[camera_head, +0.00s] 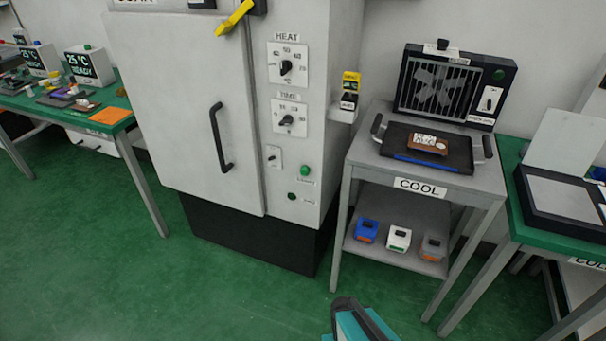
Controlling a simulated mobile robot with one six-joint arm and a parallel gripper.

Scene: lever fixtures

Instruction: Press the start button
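A green round button (305,171) sits low on the right-hand control panel of the large grey oven cabinet (180,110). The small label under it is too small to read surely. A darker round button or lamp (292,196) sits below and to its left, with its own small label. A small toggle switch (272,157) is on a white plate to the left. Above are the HEAT dial (286,68) and the TIME dial (286,120). A teal and black part of my arm shows at the bottom edge, well below the panel; my gripper's fingers do not show.
The oven door with its black handle (220,138) is shut. A yellow lever (235,17) is at the top. Right of the oven stands the COOL cart (421,187) with a black tray and a fan unit (454,85). Green floor (230,300) in front is clear.

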